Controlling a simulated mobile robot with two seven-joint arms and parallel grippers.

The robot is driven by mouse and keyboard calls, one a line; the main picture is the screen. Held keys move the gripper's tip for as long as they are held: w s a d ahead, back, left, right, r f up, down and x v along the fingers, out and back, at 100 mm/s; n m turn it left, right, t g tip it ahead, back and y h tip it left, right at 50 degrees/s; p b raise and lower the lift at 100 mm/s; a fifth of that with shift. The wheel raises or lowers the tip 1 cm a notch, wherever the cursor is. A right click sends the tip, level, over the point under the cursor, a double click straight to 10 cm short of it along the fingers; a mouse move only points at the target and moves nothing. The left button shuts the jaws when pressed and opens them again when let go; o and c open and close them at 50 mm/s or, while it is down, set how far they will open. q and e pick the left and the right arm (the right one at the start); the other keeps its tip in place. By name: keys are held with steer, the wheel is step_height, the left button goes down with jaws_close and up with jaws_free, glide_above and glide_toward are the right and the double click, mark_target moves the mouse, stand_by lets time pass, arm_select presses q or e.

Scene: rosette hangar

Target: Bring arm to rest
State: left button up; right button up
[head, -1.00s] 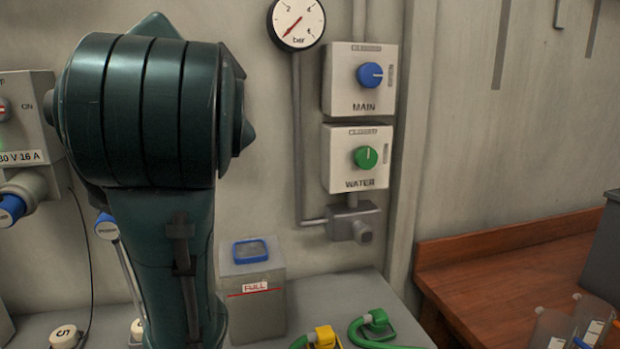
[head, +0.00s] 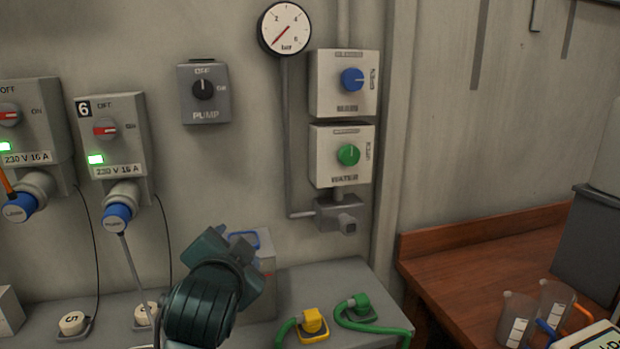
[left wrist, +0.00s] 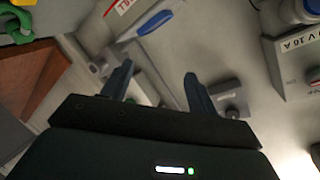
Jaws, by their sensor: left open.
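My left arm (head: 205,300) is low in the head view, in front of the grey bench and partly covering the tank with the blue handle. No fingertips can be made out on it there. In the left wrist view my left gripper (left wrist: 157,86) is open, with its two dark fingers apart and nothing between them. Beyond the fingers are the grey wall and, in the upper middle, the tank's blue handle (left wrist: 155,22). My right gripper is in neither view.
The grey pump switch (head: 204,92), two 230 V socket boxes and the valve boxes with blue knob (head: 352,79) and green knob (head: 348,155) are on the wall. Yellow (head: 312,324) and green (head: 360,308) connectors sit on the bench. A wooden table (head: 470,270) with beakers stands right.

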arm_select(q)
steer(key=s+f+n+g+h+p, duration=0.1)
steer(key=s+f, duration=0.3)
steer(key=f, duration=0.7)
steer(key=s+f+n+g+h+p, duration=0.15)
steer(key=s+f, duration=0.35)
steer(key=f, duration=0.5)
steer(key=s+a+f+n+g+h, duration=0.1)
steer(key=s+f, duration=0.4)
steer(key=s, duration=0.2)
steer(key=s+a+f+n+g+p, duration=0.1)
steer(key=s+f+n, duration=0.1)
steer(key=s+f, duration=0.3)
steer(key=s, duration=0.2)
steer(key=shift+s+f+h, duration=0.15)
steer(key=shift+s+h, duration=0.2)
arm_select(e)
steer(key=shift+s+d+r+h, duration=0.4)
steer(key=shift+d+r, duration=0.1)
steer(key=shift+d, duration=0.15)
arm_select(q)
steer(key=shift+a, duration=0.1)
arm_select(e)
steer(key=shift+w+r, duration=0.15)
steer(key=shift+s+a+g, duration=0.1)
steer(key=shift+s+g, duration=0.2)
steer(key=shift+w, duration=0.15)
